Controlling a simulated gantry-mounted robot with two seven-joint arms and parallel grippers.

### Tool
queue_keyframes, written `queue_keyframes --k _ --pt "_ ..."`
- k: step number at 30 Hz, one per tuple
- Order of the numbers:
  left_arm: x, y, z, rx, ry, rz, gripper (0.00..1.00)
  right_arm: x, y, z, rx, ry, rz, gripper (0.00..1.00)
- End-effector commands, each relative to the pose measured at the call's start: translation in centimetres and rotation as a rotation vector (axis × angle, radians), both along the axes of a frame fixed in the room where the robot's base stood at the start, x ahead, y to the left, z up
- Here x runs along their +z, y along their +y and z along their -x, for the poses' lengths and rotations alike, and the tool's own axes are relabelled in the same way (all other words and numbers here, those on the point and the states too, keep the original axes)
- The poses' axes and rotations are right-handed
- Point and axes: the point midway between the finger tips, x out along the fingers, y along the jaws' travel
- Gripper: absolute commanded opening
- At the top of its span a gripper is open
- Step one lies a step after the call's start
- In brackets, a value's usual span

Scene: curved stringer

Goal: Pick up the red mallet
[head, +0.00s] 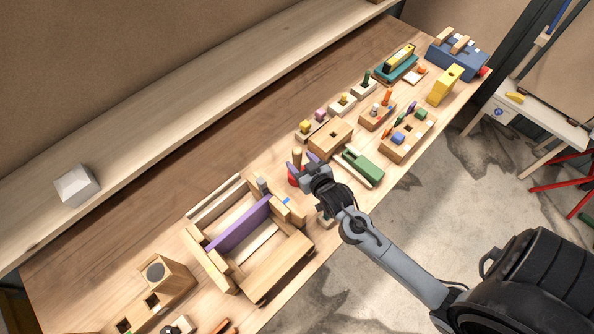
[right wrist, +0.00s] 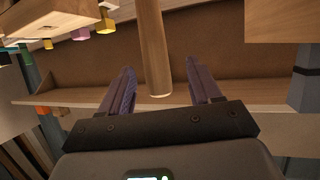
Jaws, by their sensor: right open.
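The red mallet (head: 293,179) stands on the workbench near its middle, its red head low and its wooden handle (head: 297,156) pointing up. My right gripper (head: 301,164) is at the mallet and partly hides its head. In the right wrist view, the wooden handle (right wrist: 152,45) comes in from the top between the two purple fingers of the open gripper (right wrist: 160,66). Gaps show on both sides of the handle, so the fingers look apart from it. The red head is not seen in that view. My left gripper is not in view.
A wooden frame with a purple board (head: 238,224) stands left of the mallet. A green block tool (head: 362,166) and a wooden box (head: 330,139) are close on the right. Several small tools and blocks crowd the bench beyond. A long shelf (head: 190,105) runs behind.

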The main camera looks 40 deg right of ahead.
Motion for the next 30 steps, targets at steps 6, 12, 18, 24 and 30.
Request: queue_keyframes --k 6,12,18,24,30 --pt "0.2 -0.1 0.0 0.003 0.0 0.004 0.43 -0.3 -0.3 -1.0 0.0 -0.001 0.0 0.63" --pt "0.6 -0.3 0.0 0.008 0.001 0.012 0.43 -1.2 -1.2 -3.1 0.0 0.0 0.0 0.63" --pt "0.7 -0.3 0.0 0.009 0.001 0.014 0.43 -2.1 -1.6 -4.8 0.0 0.0 0.0 0.63" --pt "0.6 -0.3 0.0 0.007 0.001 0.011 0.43 -2.2 -1.6 -5.1 0.001 0.0 0.0 0.63" --pt "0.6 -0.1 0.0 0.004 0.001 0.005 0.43 -2.2 -1.6 -5.1 0.001 0.0 0.0 0.48"
